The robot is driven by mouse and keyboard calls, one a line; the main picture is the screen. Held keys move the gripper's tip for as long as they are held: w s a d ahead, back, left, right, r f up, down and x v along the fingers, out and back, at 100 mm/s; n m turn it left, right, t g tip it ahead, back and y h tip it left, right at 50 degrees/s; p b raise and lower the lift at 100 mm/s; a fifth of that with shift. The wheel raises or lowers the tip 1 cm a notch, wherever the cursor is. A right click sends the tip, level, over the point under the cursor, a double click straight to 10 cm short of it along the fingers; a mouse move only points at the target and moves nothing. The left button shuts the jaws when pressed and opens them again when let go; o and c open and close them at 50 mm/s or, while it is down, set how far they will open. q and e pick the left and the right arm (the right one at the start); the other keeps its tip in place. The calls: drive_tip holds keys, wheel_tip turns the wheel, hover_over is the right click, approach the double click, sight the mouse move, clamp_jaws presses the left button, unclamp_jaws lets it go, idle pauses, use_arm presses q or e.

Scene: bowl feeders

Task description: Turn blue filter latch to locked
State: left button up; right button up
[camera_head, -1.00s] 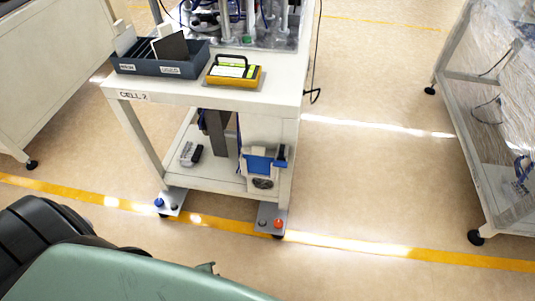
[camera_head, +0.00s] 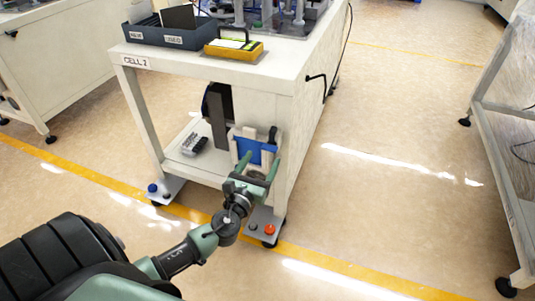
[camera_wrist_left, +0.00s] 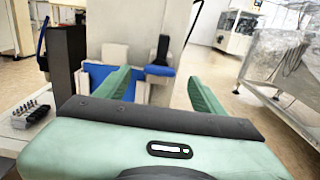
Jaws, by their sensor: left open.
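A pale filter box (camera_head: 249,131) with a blue front panel (camera_head: 254,150) sits at the right end of the cart's lower shelf. A dark upright lever (camera_head: 273,134) is at its right side. In the left wrist view the lever (camera_wrist_left: 162,50) stands upright above a blue piece, with the blue panel (camera_wrist_left: 100,74) to its left. I cannot tell which part is the latch. My left gripper (camera_head: 256,164) is open and empty, with green fingers pointing at the box front. The fingers hide part of the panel; contact cannot be told. My right gripper is not in view.
The cart top (camera_head: 285,66) overhangs the shelf and carries a dark bin (camera_head: 170,33) and a yellow case (camera_head: 234,49). A cart leg and side panel stand right of the box. A small grey part rack (camera_head: 194,144) lies on the shelf at left.

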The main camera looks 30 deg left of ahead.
sight(268, 150)
use_arm(q)
drive_tip(key=x, duration=0.4)
drive_tip(key=shift+w+f, duration=0.1)
drive_tip(key=shift+w, duration=0.05)
drive_tip(key=shift+w+a, duration=0.15)
drive_tip(key=shift+w, duration=0.5)
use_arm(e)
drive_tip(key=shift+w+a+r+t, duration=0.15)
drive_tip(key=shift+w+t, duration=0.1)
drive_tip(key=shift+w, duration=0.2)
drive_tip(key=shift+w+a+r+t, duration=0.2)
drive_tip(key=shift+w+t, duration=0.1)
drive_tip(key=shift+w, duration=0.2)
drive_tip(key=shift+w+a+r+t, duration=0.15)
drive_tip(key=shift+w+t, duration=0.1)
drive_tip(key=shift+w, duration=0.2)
use_arm(q)
drive_tip(key=c, duration=1.4)
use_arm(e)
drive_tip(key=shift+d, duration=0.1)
